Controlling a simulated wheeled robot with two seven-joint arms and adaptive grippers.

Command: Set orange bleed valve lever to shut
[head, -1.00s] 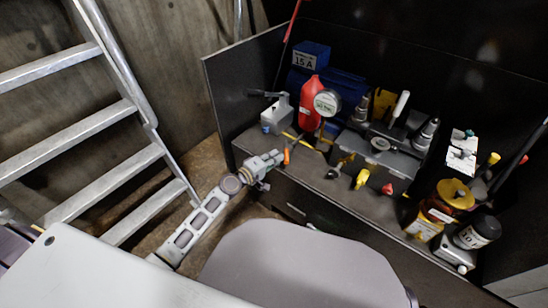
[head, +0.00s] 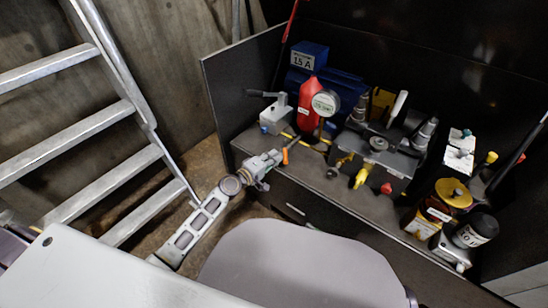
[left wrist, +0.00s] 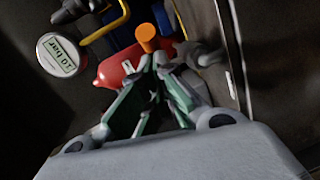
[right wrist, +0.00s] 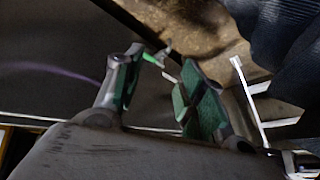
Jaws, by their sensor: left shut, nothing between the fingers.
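The orange lever (head: 291,145) sits at the front left of the bench, just in front of the red bottle. In the left wrist view its orange end (left wrist: 147,38) shows as a round stub just beyond my fingertips. My left gripper (head: 278,157) is shut with nothing in it, its tips right beside the lever's near end. I cannot tell whether they touch. In the left wrist view the fingers (left wrist: 156,62) meet just below the orange end. My right gripper (right wrist: 163,68) is open and empty in the right wrist view, away from the lever.
A red bottle (head: 311,104), a round gauge (head: 326,103) and a grey box with a dark handle (head: 275,118) stand close behind the lever. A yellow lever (head: 361,178) and a red knob (head: 386,188) are to the right. A ladder (head: 125,110) stands at left.

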